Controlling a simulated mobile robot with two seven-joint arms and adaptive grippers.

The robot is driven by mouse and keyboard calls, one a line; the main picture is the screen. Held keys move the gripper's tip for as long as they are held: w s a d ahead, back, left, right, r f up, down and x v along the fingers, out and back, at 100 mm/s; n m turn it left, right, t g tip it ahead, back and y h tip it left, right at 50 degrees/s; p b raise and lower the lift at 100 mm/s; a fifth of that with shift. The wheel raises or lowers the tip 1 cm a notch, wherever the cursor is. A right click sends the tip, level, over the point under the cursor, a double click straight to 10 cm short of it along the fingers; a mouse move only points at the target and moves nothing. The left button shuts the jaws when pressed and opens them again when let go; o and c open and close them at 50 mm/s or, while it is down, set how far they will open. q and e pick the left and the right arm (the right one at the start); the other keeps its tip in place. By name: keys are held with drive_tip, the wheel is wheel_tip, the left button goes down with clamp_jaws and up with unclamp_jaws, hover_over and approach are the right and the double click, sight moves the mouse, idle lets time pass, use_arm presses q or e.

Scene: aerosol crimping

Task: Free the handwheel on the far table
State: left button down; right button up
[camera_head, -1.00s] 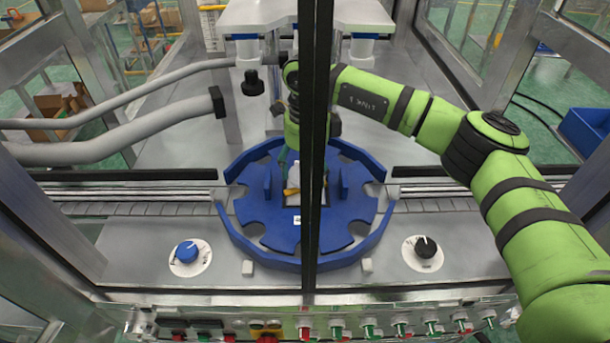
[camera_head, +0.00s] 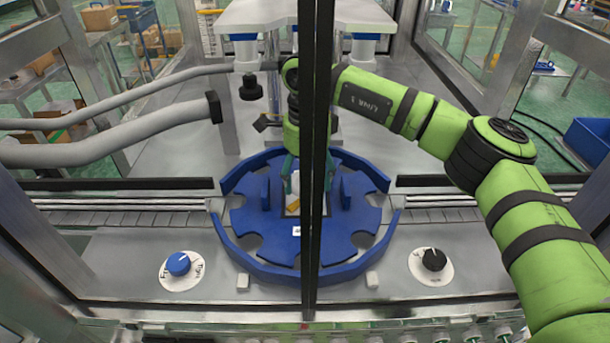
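I cannot make out a handwheel or a clear far table. My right arm, green with black bands, reaches in from the right to the middle of the machine. My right gripper (camera_head: 306,185) points down over the blue star wheel (camera_head: 262,216). A dark upright post (camera_head: 318,100) hides much of it. A small white piece with a yellow part (camera_head: 292,204) shows between or just behind the fingers. I cannot tell whether they grip it. My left gripper is not in view.
Metal frame posts and glass enclose the machine. A blue dial (camera_head: 178,264) and a black dial (camera_head: 433,260) sit on the front deck. Grey pipes (camera_head: 110,140) cross the left side. A blue bin (camera_head: 590,139) and tables with boxes (camera_head: 99,18) stand outside.

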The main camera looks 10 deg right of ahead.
sight(310, 180)
drive_tip(key=shift+s+d+f, duration=0.1)
drive_tip(key=shift+d+f, duration=0.2)
drive_tip(key=o, duration=1.1)
drive_tip(key=shift+d+r, duration=0.1)
drive_tip(key=shift+d, duration=0.05)
drive_tip(key=shift+a+r, duration=0.2)
drive_tip(key=shift+r, duration=0.45)
wheel_tip(310, 180, up, 11)
drive_tip(key=shift+d+f, duration=0.1)
drive_tip(key=shift+d, duration=0.05)
